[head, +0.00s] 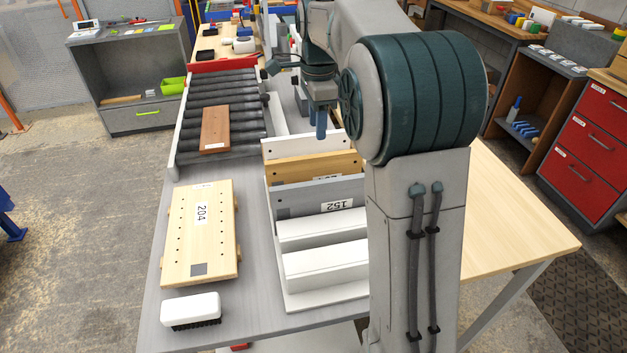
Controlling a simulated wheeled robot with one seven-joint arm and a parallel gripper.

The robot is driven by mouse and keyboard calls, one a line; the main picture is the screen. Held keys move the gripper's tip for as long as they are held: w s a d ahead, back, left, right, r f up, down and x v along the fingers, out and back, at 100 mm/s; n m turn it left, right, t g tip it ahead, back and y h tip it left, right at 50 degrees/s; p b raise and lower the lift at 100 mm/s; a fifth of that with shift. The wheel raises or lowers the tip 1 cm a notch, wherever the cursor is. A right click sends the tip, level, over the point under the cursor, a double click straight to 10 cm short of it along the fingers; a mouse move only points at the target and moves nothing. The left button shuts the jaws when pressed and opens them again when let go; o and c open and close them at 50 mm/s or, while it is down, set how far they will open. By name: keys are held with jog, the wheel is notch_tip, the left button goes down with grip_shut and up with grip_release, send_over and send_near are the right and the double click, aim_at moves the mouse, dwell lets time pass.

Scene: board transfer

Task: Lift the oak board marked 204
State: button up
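The board marked 204 (185,245) is pale wood with rows of small dark holes, a white label and a grey square near its front end. My gripper (321,130) points down with blue fingers, above and behind the slotted rack, to the right of and farther back than the board. It is apart from the board. I see the fingers nearly edge-on, so their gap does not show. My arm hides part of the bench on the right.
A white rack (290,297) stands close to the right of the board. It holds upright boards, including a grey one marked 152 (290,208). A white brush (190,308) lies in front of the board. Behind is a roller conveyor (220,97) carrying a red-brown board (215,128).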

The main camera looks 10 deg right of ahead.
aim_at(315, 167)
jog(key=shift+w+f, duration=0.25)
jog(key=shift+f, duration=0.1)
notch_tip(315, 167, down, 8)
jog(key=shift+r, duration=0.1)
jog(key=shift+w+a+f+p, duration=0.1)
jog(key=shift+w+f+p, duration=0.1)
jog(key=shift+f, duration=1.2)
jog(key=shift+w+f+p, duration=0.1)
jog(key=shift+f+p, duration=0.05)
jog(key=shift+f, duration=1.25)
grip_shut()
